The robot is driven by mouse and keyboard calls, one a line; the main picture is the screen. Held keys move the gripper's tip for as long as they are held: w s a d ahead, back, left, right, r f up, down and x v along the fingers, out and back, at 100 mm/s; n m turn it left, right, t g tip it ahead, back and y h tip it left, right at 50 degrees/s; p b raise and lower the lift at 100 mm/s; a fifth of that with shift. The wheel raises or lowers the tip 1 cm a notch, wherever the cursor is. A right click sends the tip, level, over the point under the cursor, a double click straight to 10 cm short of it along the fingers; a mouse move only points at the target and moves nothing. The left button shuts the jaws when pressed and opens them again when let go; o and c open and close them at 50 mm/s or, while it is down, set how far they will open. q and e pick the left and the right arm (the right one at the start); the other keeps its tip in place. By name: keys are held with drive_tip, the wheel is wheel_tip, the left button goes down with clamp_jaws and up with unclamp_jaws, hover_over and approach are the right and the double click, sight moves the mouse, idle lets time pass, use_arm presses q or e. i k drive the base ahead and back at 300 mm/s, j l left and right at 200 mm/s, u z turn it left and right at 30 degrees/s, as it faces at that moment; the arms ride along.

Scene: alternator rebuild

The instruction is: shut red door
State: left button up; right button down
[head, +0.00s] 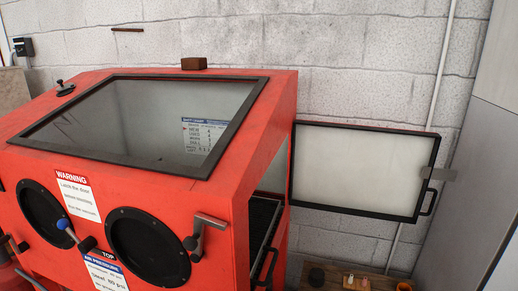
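The door (361,169) stands wide open to the right of the red blast cabinet (226,196). Its visible face is a pale panel in a black frame, so I see no red on it. Its left edge meets the cabinet's rear right edge. A black handle (428,202) and a grey plate (438,174) are at its free right edge. The cabinet's right side opening (268,205) is uncovered, with a dark tray inside. A grey lever latch (207,222) is on the front near that side. Neither gripper is in view.
A black handle (267,268) sticks out at the lower part of the opening. A wooden surface (335,277) with small items lies below the door. A grey panel (478,165) stands close to the door's right. A brown block (194,63) sits on the cabinet top.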

sight(380, 173)
drive_tip(key=k+l, duration=0.1)
drive_tip(key=l, duration=0.9)
drive_tip(key=k+l, duration=0.15)
drive_tip(key=l, duration=0.8)
drive_tip(key=k+l+z, duration=0.1)
drive_tip(key=l, duration=0.9)
